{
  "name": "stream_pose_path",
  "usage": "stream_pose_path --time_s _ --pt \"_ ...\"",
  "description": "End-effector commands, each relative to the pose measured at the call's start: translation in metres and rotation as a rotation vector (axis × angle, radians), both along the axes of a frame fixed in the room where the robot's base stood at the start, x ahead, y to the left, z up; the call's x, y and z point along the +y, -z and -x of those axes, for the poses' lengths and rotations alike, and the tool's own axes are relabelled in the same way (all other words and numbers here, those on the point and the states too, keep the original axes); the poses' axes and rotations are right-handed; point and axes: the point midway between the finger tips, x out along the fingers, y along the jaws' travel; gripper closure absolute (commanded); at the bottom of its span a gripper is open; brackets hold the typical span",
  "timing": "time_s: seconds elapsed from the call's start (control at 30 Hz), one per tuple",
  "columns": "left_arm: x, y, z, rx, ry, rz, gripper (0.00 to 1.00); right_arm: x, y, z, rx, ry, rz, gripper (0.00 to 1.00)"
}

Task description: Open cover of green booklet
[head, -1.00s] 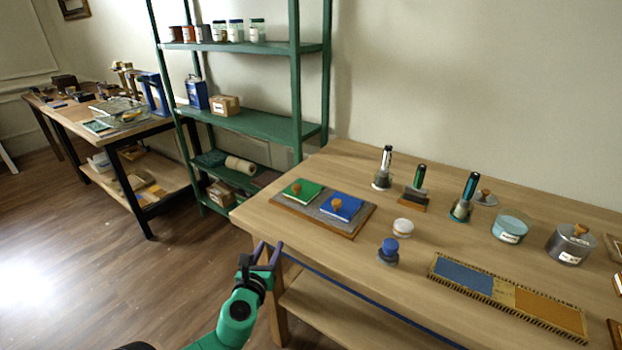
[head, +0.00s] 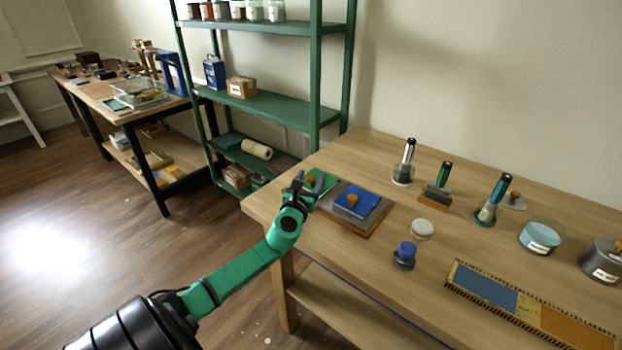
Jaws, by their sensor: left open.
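The green booklet (head: 327,182) lies on the left part of a grey board with a wooden edge (head: 357,227), near the table's left end. Its wooden knob (head: 311,181) shows only partly behind my fingers. My left gripper (head: 308,184) is open, at the booklet's left side and over or beside the knob. I cannot tell whether it touches. The blue booklet (head: 361,200), with its own wooden knob (head: 353,200), lies just to the right and looks closed. My right gripper is out of view.
A white round lid (head: 422,229) and a blue-topped jar (head: 404,256) stand right of the board. Several upright handled tools stand behind. A green shelf (head: 270,106) rises behind the table's left end. Bare wood lies around the board.

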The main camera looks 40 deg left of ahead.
Motion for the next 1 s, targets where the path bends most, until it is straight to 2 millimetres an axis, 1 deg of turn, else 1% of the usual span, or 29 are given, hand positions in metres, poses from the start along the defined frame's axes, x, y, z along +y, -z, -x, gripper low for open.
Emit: stream_pose_path --time_s 0.1,0.27,0.3,0.37,0.4,0.47,1.0 --pt "0.0022 0.0002 -0.0054 0.001 0.000 0.000 0.34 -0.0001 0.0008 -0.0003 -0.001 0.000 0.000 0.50" --pt "0.0021 0.0003 -0.0053 0.001 0.000 0.001 0.34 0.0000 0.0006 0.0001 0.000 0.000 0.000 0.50" --pt "0.0021 0.0003 -0.0052 0.001 0.000 0.001 0.38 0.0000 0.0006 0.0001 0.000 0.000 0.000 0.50" --pt "0.0020 0.0003 -0.0051 0.001 0.000 0.001 0.61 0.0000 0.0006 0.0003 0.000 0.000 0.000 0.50" --pt "0.0020 0.0003 -0.0051 0.001 0.000 0.001 0.76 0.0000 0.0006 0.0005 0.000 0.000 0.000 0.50" --pt "0.0020 0.0003 -0.0050 0.001 0.000 0.001 0.99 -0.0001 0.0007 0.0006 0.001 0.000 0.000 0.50" --pt "0.0018 0.0004 -0.0049 0.001 0.000 0.001 1.00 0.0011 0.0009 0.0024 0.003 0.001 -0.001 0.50"
